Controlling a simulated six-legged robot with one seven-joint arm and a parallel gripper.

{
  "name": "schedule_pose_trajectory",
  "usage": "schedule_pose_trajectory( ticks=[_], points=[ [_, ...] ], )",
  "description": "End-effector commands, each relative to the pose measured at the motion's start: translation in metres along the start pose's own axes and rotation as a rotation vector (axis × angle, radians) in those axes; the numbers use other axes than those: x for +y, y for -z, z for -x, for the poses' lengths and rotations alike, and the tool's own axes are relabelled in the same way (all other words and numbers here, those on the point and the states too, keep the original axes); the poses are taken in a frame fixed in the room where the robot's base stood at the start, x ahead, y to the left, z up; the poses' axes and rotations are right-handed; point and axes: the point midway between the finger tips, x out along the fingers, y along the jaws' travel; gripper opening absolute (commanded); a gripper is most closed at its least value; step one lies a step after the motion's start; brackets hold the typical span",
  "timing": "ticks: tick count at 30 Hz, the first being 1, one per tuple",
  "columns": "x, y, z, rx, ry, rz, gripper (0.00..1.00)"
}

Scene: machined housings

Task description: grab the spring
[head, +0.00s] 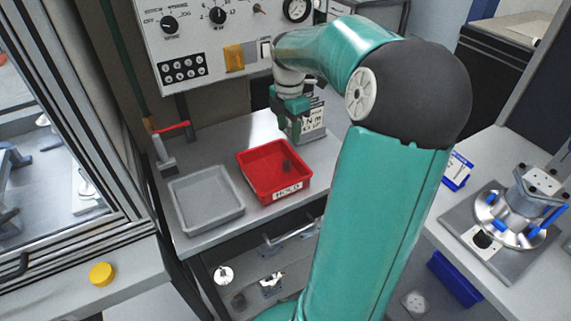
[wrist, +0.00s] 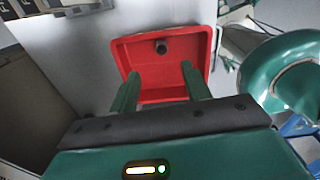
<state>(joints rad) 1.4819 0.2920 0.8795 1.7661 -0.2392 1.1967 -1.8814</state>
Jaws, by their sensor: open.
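The spring is most likely the small dark cylindrical piece (head: 286,166) inside the red tray (head: 262,187) marked HOLD. In the wrist view the dark piece (wrist: 161,47) is near the far wall of the red tray (wrist: 206,48); its coils are too small to make out. My gripper (head: 290,125) is above the bench, behind and slightly right of the tray in the head view. In the wrist view my gripper (wrist: 158,78) shows two green fingers spread apart with nothing between them. The dark piece is beyond the fingertips, not touched.
An empty grey tray (head: 206,200) stands left of the red tray. A clamp-like tool with a red handle (head: 171,145) is behind it. A lettered block (head: 311,120) stands close beside my gripper. A control panel (head: 215,45) rises behind the bench. A round fixture (head: 515,215) is at right.

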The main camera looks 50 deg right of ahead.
Motion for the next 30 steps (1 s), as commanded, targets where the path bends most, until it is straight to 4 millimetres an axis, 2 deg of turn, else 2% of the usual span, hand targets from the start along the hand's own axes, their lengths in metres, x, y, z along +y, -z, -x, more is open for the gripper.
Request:
schedule_pose_trajectory(
  ticks=[3,9,16,24,30],
  points=[
    [0.0,0.001,-0.025,0.004,0.002,0.001,0.48],
    [0.001,0.0,-0.06,0.002,0.002,0.001,0.48],
    [0.0,0.001,-0.077,0.001,0.001,0.0,0.48],
    [-0.001,0.004,-0.116,0.001,0.001,0.0,0.48],
    [-0.001,0.004,-0.121,-0.002,-0.001,-0.001,0.48]
  ],
)
